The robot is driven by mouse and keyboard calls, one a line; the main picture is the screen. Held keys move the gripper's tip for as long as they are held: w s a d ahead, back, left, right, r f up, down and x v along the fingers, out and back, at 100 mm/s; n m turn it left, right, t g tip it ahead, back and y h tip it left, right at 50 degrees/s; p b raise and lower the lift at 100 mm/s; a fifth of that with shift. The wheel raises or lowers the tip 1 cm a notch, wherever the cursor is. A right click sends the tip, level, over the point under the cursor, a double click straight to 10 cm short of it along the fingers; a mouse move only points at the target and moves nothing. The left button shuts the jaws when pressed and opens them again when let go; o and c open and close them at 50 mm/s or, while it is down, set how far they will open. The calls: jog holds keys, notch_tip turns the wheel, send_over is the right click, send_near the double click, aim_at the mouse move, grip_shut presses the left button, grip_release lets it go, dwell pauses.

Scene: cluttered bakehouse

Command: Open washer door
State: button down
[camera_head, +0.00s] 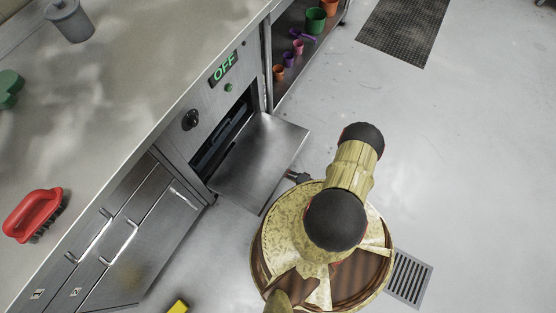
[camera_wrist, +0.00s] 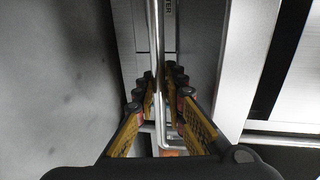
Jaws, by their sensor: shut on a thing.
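The washer door (camera_head: 260,155) is a grey metal flap. In the head view it hangs open, folded down and outward from the washer's front, with a dark opening behind it. My gripper (camera_head: 299,177) is at the door's outer edge, mostly hidden by my arm. In the wrist view my gripper (camera_wrist: 162,78) has its yellow and black fingers closed around a long metal handle bar (camera_wrist: 156,40). The exact contact at the fingertips is partly hidden. The washer (camera_head: 209,95) has a green lit "OFF" display, a small green button and a black knob.
A counter (camera_head: 120,110) runs above the washer and holds a red brush (camera_head: 33,214) and a grey container (camera_head: 69,18). Drawers (camera_head: 125,230) with handles are at the lower left. A shelf (camera_head: 287,75) with several coloured cups is beyond.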

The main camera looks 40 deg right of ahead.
jog(key=shift+w+f, duration=0.1)
jog(key=shift+f, duration=1.55)
jog(key=c, duration=1.9)
grip_release()
jog(key=v, duration=0.7)
jog(key=shift+s, duration=0.25)
jog(key=shift+d, duration=0.1)
